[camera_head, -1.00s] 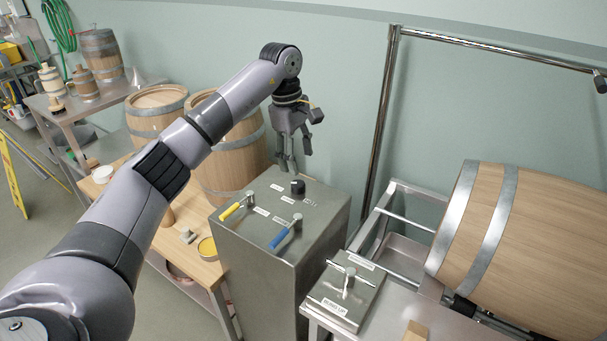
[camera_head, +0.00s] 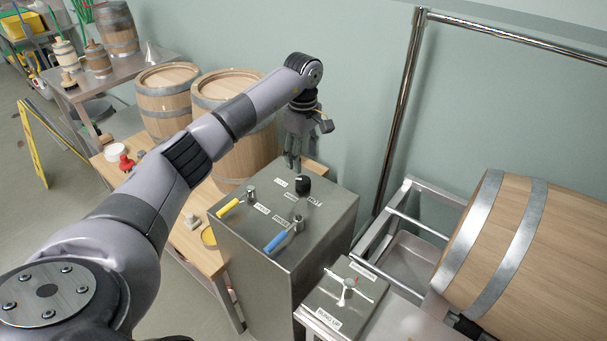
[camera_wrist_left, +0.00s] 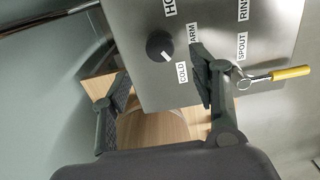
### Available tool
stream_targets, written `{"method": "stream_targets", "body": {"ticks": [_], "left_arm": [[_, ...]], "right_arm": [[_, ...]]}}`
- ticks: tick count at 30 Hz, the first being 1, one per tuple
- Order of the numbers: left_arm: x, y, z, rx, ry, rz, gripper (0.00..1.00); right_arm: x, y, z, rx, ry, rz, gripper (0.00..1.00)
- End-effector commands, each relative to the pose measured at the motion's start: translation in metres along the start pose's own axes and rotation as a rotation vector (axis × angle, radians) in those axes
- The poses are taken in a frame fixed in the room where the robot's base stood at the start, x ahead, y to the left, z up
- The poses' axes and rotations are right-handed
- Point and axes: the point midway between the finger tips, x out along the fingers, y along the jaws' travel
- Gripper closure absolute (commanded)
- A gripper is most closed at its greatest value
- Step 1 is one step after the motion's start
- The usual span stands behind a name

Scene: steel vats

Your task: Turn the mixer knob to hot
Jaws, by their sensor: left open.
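The black mixer knob (camera_head: 303,184) stands on top of a steel cabinet (camera_head: 313,244), near its back edge. In the left wrist view the knob (camera_wrist_left: 157,44) has a white mark facing the COLD label (camera_wrist_left: 182,72). The WARM label (camera_wrist_left: 193,34) and a partly cut-off HOT label (camera_wrist_left: 169,8) lie farther round it. My left gripper (camera_head: 293,168) is open and empty, just behind and above the knob. In the left wrist view its fingers (camera_wrist_left: 161,66) point toward the knob, one to each side; contact is not visible. My right gripper is out of view.
A yellow-handled valve (camera_head: 231,207) and a blue-handled valve (camera_head: 278,241) share the cabinet top. Wooden barrels (camera_head: 235,90) stand behind left. A steel rail frame (camera_head: 401,105) and a lying barrel (camera_head: 540,240) are at right.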

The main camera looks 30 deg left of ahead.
Motion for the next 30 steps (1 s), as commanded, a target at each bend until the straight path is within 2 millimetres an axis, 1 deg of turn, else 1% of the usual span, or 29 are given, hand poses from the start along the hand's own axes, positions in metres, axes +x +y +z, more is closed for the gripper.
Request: {"method": "stream_targets", "body": {"ticks": [1,3,6,9,12,18,25,30], "left_arm": [[0.011,-0.001,0.001,-0.001,-0.002,-0.006,0.44],[0.025,-0.001,0.001,-0.001,-0.001,-0.006,0.44],[0.044,-0.001,0.001,0.000,-0.002,-0.004,0.44],[0.060,0.000,0.001,-0.001,-0.002,-0.003,0.44],[0.072,0.000,0.001,0.001,-0.001,-0.001,0.44],[0.081,0.000,0.000,0.000,0.000,0.000,0.44],[0.082,0.000,0.000,0.000,0.000,0.000,0.45],[0.081,0.000,0.000,0.000,0.000,0.000,0.56]], "right_arm": [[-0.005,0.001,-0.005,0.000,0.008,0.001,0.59],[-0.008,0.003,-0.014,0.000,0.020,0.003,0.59],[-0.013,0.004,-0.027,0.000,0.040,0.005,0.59],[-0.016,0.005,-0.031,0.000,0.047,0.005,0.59],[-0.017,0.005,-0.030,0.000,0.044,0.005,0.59],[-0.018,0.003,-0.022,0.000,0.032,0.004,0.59],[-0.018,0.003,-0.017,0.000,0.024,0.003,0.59],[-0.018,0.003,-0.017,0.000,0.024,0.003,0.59]]}}
